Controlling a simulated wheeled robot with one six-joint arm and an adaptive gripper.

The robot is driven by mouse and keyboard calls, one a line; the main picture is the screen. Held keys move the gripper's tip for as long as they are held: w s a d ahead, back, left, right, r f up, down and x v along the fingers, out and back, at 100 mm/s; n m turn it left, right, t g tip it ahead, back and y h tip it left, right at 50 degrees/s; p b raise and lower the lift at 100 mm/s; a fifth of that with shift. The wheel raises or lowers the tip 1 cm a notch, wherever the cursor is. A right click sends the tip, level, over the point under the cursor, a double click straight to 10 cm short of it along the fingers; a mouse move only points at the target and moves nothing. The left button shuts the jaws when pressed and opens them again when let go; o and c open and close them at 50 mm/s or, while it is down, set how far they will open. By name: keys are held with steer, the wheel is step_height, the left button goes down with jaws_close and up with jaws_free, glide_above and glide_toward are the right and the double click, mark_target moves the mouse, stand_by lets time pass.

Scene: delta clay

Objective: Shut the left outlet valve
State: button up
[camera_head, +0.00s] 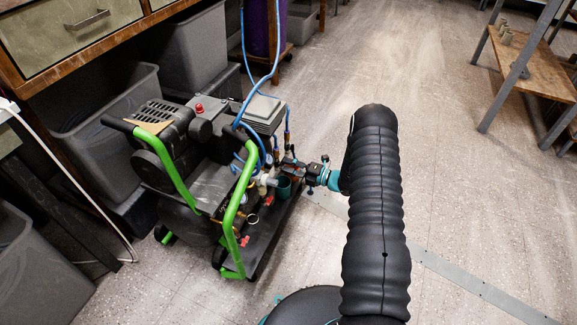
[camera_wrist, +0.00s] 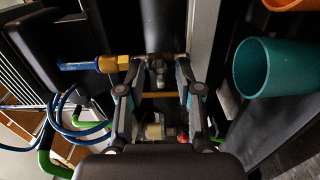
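The compressor (camera_head: 190,165) stands on the floor with green handles, hoses and brass fittings at its right end. Small red parts (camera_head: 244,241) show low at its front; I cannot tell which is the left outlet valve. My gripper (camera_head: 292,164) reaches in from the right at the fittings end. In the wrist view my gripper (camera_wrist: 160,76) is open, with its fingers apart. Between and behind them show a grey metal fitting, a yellowish bar (camera_wrist: 160,94) and, lower, a brass fitting with a red knob (camera_wrist: 183,137). I see no clear contact with a valve.
A teal cup (camera_wrist: 262,70) sits close on the right, with an orange cup (camera_wrist: 290,4) above it. A blue hose with a brass connector (camera_wrist: 108,64) lies on the left.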

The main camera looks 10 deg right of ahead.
steer(key=v, duration=1.2)
steer(key=shift+w, duration=0.1)
steer(key=s+a+f+n+g, duration=0.45)
steer(key=s+n, duration=0.25)
steer(key=n, duration=0.2)
steer(key=s+a+r+n+g+h, duration=0.1)
steer(key=s+r+n+g+h, duration=0.1)
steer(key=s+r+n+g, duration=0.75)
steer(key=s+a+r+n+t+h+p, duration=0.1)
steer(key=s+a+r+n+t+h, duration=0.1)
steer(key=r+n, duration=0.6)
steer(key=s+a+r+n+t+h+p, duration=0.2)
steer(key=s+r+n+t+h, duration=0.2)
steer(key=r, duration=1.3)
steer(key=s+a+r+n+t+h+p, duration=0.1)
steer(key=s+a+r+n+t+h, duration=0.1)
steer(key=s+r+n+h, duration=0.4)
steer(key=s+r+n+t, duration=0.1)
steer(key=s+r+n, duration=0.3)
steer(key=r+n, duration=0.2)
steer(key=shift+s+r+n+h, duration=0.2)
steer(key=shift+r+n+h, duration=0.15)
steer(key=shift+n, duration=0.1)
